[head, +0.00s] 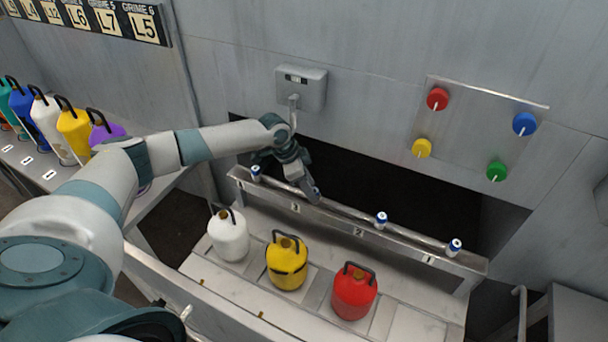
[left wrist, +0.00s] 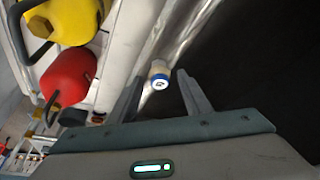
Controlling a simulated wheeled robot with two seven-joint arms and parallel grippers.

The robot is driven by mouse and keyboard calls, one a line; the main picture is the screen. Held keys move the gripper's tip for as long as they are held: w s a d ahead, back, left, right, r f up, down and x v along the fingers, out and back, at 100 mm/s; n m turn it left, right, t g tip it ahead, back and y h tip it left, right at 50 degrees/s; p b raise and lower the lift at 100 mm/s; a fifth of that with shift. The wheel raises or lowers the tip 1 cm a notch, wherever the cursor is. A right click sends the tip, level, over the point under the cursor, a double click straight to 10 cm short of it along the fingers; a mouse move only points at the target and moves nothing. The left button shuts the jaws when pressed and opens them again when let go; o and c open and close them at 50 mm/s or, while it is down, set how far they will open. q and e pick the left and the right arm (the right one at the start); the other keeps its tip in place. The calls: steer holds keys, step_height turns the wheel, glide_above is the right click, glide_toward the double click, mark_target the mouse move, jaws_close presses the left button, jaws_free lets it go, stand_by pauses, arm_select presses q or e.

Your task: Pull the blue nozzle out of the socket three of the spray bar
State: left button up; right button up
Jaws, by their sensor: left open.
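The spray bar (head: 340,209) runs along the back of the conveyor, with number plates 3, 2 and 1 from left to right. Small white nozzles with blue bands stand on it: one at the left end (head: 256,172), one near plate 2 (head: 381,220) and one near plate 1 (head: 455,247). My left gripper (head: 314,192) is over the bar just right of plate 3, covering that socket in the head view. In the left wrist view, a white nozzle with a blue ring (left wrist: 160,76) shows between the open fingers, not clamped. My right gripper is not in view.
A white canister (head: 229,236), a yellow one (head: 287,265) and a red one (head: 353,293) stand in front of the bar. A grey wall box (head: 301,88) hangs behind my left wrist. A panel with coloured knobs (head: 470,125) is at right. Several canisters line the left shelf.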

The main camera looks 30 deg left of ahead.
arm_select(q)
steer(key=shift+x, duration=1)
steer(key=shift+c, duration=0.4)
jaws_close()
